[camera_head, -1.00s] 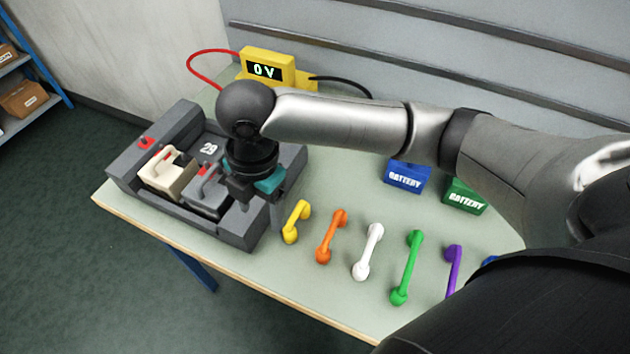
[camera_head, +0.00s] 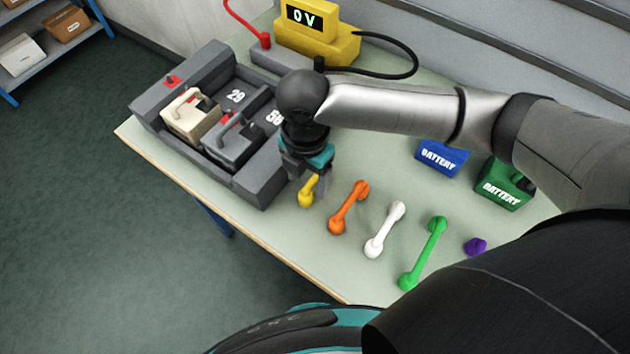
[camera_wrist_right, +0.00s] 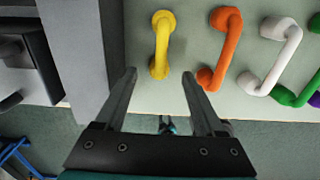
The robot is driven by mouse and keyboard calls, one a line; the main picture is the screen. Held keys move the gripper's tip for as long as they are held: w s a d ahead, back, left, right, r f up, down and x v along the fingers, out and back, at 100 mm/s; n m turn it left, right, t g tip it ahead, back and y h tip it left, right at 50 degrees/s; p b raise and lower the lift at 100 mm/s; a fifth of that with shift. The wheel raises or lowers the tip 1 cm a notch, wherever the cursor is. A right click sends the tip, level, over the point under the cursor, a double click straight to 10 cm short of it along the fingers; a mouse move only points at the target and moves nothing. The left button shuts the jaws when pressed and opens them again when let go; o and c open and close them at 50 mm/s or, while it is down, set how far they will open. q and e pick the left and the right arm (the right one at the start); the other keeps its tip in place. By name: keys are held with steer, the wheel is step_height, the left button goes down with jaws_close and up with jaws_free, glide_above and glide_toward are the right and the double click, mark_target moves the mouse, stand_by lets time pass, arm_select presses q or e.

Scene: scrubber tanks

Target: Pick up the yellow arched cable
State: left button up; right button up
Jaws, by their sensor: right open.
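The yellow arched cable (camera_head: 309,191) lies on the table just right of the grey battery tray, partly hidden by my right gripper in the head view. In the right wrist view the whole yellow cable (camera_wrist_right: 161,45) shows, upright in the picture, beyond the fingertips and between their lines. My right gripper (camera_head: 306,190) is open, its fingers pointing down over the cable. In the right wrist view the open fingers (camera_wrist_right: 159,74) are apart with nothing between them; I cannot tell the exact height above the cable. My left gripper is not in view.
The grey tray (camera_head: 262,187) with two batteries stands close on the left. Orange (camera_head: 348,209), white (camera_head: 385,230) and green (camera_head: 423,253) cables lie to the right. A yellow meter (camera_head: 318,45) and blue (camera_head: 442,158) and green (camera_head: 503,186) batteries stand farther back.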

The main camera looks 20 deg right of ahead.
mark_target(309, 185)
step_height(309, 185, down, 5)
steer(key=shift+w+d+f+b, duration=0.1)
steer(key=shift+w+b, duration=0.05)
steer(key=shift+b, duration=0.4)
jaws_close()
